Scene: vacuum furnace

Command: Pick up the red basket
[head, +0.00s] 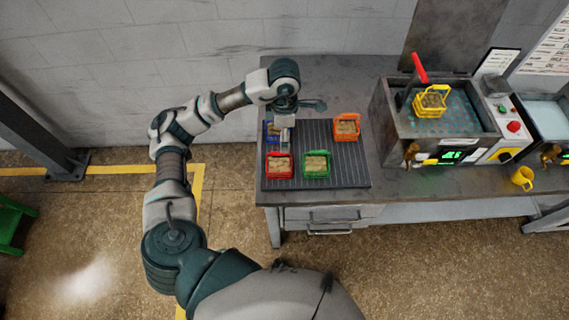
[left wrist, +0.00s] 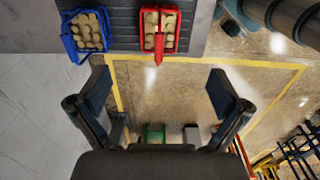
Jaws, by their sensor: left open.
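The red basket (head: 279,166) sits at the front left of the dark ribbed mat on the table, filled with tan lumps. In the left wrist view the red basket (left wrist: 159,32) is at the top centre, its red handle pointing down the picture. My left gripper (head: 284,128) is above the left side of the mat, behind the red basket and partly hiding the blue basket (head: 272,130). In the left wrist view my left gripper (left wrist: 158,92) has its fingers wide apart with nothing between them. The basket lies beyond the fingertips, apart from them. My right gripper is not in view.
A green basket (head: 316,165) stands close to the right of the red one. An orange basket (head: 346,127) is at the mat's back right. A machine (head: 452,150) with a yellow basket (head: 431,101) on it stands right of the mat (head: 345,180). A yellow mug (head: 522,178) is farther right.

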